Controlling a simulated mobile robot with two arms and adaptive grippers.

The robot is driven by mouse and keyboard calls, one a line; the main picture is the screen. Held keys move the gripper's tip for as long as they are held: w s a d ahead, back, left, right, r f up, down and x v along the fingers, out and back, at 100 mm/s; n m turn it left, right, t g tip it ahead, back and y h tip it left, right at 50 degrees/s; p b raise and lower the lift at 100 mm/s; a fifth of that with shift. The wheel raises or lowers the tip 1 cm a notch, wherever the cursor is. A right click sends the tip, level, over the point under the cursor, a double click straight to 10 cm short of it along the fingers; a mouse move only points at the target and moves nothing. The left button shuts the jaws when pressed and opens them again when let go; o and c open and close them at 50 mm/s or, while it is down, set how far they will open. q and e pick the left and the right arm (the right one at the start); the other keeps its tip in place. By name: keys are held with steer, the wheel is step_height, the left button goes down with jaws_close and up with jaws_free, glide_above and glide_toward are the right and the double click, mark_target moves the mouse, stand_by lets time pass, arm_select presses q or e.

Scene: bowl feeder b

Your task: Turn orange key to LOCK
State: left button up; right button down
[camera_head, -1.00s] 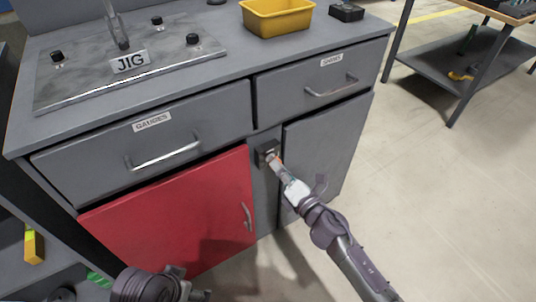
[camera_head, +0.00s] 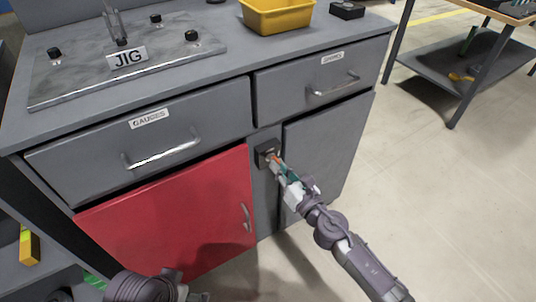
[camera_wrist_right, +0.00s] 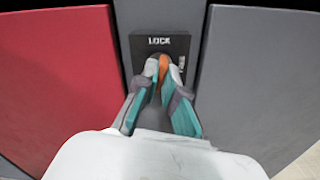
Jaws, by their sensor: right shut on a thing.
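The orange key (camera_wrist_right: 163,66) sits in a black lock plate (camera_wrist_right: 160,44) on the grey cabinet post. The plate carries the word LOCK at its top and a second label at its right, partly hidden by a finger. My right gripper (camera_wrist_right: 162,72) is shut on the key, one fingertip on each side. Only a thin orange strip shows between the fingertips, roughly upright below LOCK; its exact angle is hard to tell. In the head view the lock plate (camera_head: 266,152) and right gripper (camera_head: 279,166) show small. My left gripper is out of view; part of the left arm shows at bottom left.
The red door (camera_head: 170,220) is left of the lock and a grey door (camera_head: 325,150) right of it. Drawers with metal handles (camera_head: 165,153) are above. A yellow bin (camera_head: 277,16) and JIG plate (camera_head: 128,57) are on top.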

steer(key=shift+f, duration=0.1)
steer(key=n, duration=0.3)
steer(key=c, duration=1.2)
jaws_free()
steer(key=v, duration=0.7)
